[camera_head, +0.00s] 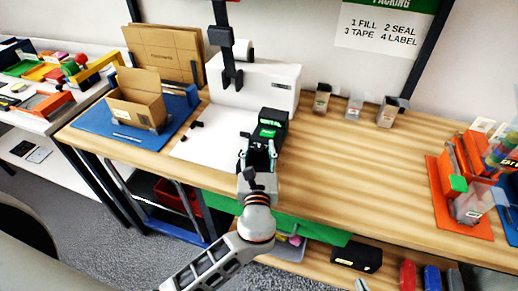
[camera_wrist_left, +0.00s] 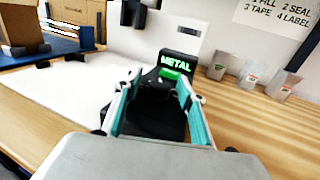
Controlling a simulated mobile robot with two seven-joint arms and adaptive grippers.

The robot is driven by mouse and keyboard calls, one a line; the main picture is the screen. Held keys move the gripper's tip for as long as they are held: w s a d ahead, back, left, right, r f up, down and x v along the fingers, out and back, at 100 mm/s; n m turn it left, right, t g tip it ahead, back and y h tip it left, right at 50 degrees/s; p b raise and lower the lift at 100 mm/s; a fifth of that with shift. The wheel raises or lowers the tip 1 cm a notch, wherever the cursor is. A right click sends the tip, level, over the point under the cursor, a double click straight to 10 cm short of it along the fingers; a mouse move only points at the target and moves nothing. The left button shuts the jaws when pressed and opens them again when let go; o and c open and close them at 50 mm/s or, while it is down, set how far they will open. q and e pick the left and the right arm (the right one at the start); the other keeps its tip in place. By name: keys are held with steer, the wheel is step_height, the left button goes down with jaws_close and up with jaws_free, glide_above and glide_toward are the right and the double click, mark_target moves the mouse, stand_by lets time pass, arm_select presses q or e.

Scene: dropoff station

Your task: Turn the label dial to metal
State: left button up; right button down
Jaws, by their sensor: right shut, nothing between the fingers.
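The label device (camera_head: 270,125) is a black box with a tilted screen on the packing table. Its screen shows green letters, which read METAL in the left wrist view (camera_wrist_left: 177,62). My right gripper is not in view.
A white machine (camera_head: 255,82) stands behind the device. An open carton (camera_head: 137,98) sits on a blue mat (camera_head: 88,135) at left. The wooden table (camera_head: 350,175) between is clear.

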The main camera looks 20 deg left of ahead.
arm_select(q)
steer(key=shift+s+d+f, duration=0.1)
steer(key=shift+s+d, duration=0.05)
steer(key=shift+s, duration=0.3)
steer(key=v, duration=1.1)
